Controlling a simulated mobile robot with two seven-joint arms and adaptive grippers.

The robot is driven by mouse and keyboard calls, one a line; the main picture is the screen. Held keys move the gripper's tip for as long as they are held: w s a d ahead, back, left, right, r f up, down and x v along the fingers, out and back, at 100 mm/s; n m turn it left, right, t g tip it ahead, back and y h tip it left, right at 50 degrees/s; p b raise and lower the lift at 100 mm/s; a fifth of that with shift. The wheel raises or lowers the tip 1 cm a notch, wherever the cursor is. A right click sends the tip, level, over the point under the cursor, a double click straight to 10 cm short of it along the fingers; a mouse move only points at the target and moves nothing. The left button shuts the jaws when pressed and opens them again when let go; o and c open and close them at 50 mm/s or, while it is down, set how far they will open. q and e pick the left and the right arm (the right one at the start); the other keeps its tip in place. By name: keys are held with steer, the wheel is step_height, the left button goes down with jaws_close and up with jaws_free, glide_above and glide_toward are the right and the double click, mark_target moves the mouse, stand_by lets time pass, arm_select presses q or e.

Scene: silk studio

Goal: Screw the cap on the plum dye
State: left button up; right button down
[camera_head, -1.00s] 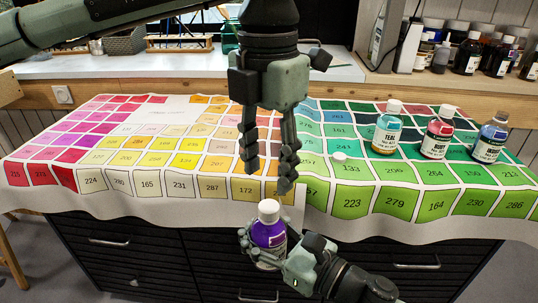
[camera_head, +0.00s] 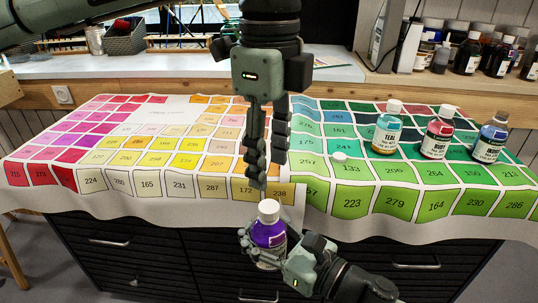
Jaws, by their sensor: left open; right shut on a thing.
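The plum dye is a bottle with a purple label (camera_head: 268,236) in front of the table's near edge. A white cap (camera_head: 268,209) sits on its top; I cannot tell how tight it is. My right gripper (camera_head: 258,248) is shut around the bottle from the lower right and holds it upright. My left gripper (camera_head: 264,178) points down just above the cap. It is open and empty, its fingers seen nearly edge-on, apart from the cap.
Teal (camera_head: 386,130), rust (camera_head: 437,135) and indigo (camera_head: 490,140) bottles stand at the table's right. A loose white disc (camera_head: 339,157) lies on the numbered colour cloth (camera_head: 150,196). The cloth's left part is clear.

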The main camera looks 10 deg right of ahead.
mark_target(269, 205)
arm_select(q)
steer(key=shift+f, duration=4.05)
